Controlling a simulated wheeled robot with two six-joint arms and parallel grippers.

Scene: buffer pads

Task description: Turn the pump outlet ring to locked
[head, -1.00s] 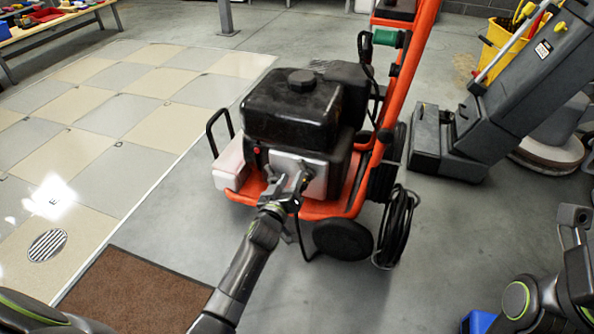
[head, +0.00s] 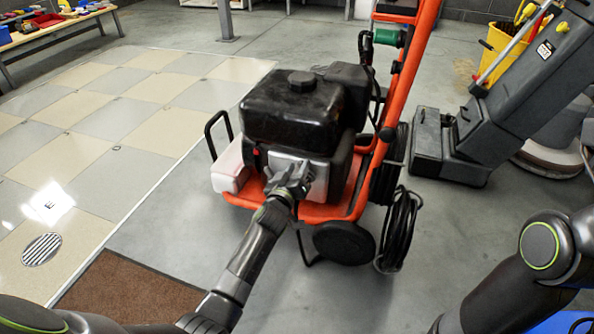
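The pressure washer pump unit, with a black engine block (head: 290,112) on an orange wheeled frame (head: 408,75), stands in the middle of the head view. A silver-grey front panel (head: 318,180) shows on its near side. My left gripper (head: 297,170) is at this panel, its fingers pointing up toward it. The outlet ring cannot be made out; the gripper and wrist cover that part. Whether the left fingers are open, shut or touching the panel is too small to tell. My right arm is at the lower right, and its gripper is out of view.
A black hose coil (head: 399,228) hangs at the frame's right side, above the floor near a wheel (head: 343,242). A grey floor machine (head: 500,110) stands at right. A brown mat (head: 125,290) lies lower left. Grey floor between mat and washer is clear.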

